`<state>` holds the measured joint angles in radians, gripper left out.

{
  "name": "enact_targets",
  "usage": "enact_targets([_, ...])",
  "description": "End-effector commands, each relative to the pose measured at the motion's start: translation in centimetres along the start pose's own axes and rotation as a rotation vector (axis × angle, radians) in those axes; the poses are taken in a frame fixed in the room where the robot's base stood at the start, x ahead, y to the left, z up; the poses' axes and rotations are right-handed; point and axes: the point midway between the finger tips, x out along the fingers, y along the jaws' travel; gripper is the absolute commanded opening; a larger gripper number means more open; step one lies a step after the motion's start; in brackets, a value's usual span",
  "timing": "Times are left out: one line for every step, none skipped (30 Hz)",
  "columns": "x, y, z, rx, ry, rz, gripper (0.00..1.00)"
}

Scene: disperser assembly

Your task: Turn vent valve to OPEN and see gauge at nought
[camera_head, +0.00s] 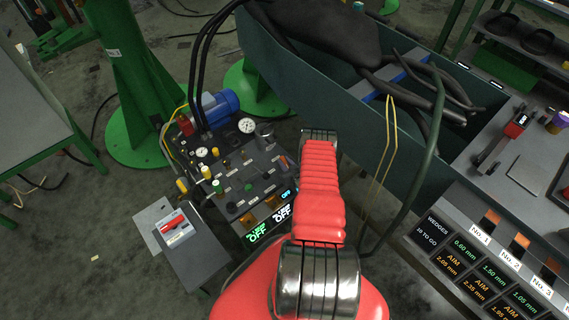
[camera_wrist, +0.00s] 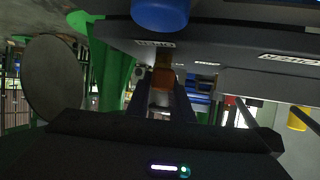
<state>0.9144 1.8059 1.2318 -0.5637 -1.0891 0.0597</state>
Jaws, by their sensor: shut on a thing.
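The console (camera_head: 245,178) with valves, knobs and gauges stands left of my red arm in the head view. A larger white-faced gauge (camera_head: 246,125) and a smaller gauge (camera_head: 202,152) are at its back; their needles are too small to read. I cannot tell which knob is the vent valve. My gripper is hidden in the head view.
A blue motor (camera_head: 220,106) and black hoses rise behind the console. Lit displays (camera_head: 268,228) are on its front. A small table (camera_head: 185,250) holds a red-and-white box (camera_head: 174,226). A grey trough (camera_head: 300,75) and wedge rack (camera_head: 490,260) lie right.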

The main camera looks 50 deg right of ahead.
Motion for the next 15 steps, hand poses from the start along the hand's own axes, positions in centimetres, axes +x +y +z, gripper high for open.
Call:
enact_targets([0.08, 0.15, -0.04, -0.012, 0.0, -0.025, 0.0])
enact_targets([0.08, 0.12, -0.04, -0.019, 0.0, -0.041, 0.0])
enact_targets([0.08, 0.13, -0.05, -0.029, 0.001, -0.063, 0.0])
enact_targets([0.09, 0.15, -0.06, -0.035, 0.001, -0.078, 0.0])
enact_targets([0.08, 0.13, -0.04, -0.041, 0.001, -0.093, 0.0])
enact_targets([0.09, 0.08, -0.02, -0.049, 0.0, -0.113, 0.0])
enact_targets([0.1, 0.1, -0.03, -0.056, 0.0, -0.127, 0.0])
enact_targets([0.1, 0.1, -0.02, -0.061, 0.0, -0.14, 0.0])
enact_targets([0.08, 0.08, 0.01, -0.067, -0.001, -0.157, 0.0])
enact_targets([0.09, 0.07, 0.0, -0.073, -0.001, -0.169, 0.0])
enact_targets([0.12, 0.07, -0.03, -0.078, 0.0, -0.18, 0.0])
enact_targets([0.12, 0.03, -0.03, -0.083, 0.0, -0.194, 0.0])
enact_targets([0.11, 0.01, -0.03, -0.087, 0.0, -0.204, 0.0])
enact_targets([0.13, 0.03, -0.05, -0.091, 0.0, -0.212, 0.0])
enact_targets([0.13, 0.03, -0.07, -0.096, 0.0, -0.223, 0.0])
